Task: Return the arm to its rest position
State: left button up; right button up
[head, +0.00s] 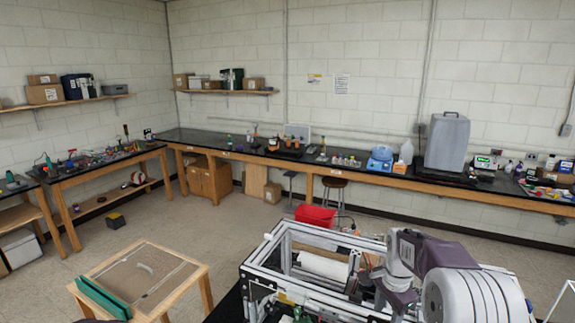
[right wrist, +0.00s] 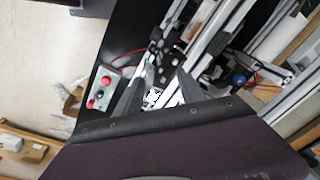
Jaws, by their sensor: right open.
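My right arm reaches in from the right in the head view, over the aluminium extrusion frame (head: 262,288). Its gripper is hard to make out there among the frame's bars. In the right wrist view my right gripper (right wrist: 156,97) is open, its two dark fingers spread apart, with nothing seen between them but parts behind. The frame's silver bars (right wrist: 218,32) lie beyond the fingers in that view. My left gripper is not in view.
A control box with red buttons (right wrist: 103,88) sits beside the frame. A wooden table with a green edge piece (head: 103,297) stands at the left. A red bag-like object (head: 314,217) lies behind the frame. Black-topped benches line the walls; floor between is mostly clear.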

jog(key=s+a+f+n+t, duration=0.15)
jog(key=s+a+n, duration=0.25)
jog(key=s+n, duration=0.4)
jog(key=s+a+f+n, duration=0.3)
jog(key=s+n, duration=0.3)
jog(key=s, duration=0.3)
pick_arm(q)
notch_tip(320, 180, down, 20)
jog(key=b, duration=2)
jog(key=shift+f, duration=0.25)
pick_arm(e)
jog(key=s+a+f+g, duration=0.1)
jog(key=s+f, duration=0.2)
jog(key=f, duration=1.8)
jog(key=shift+y, duration=0.3)
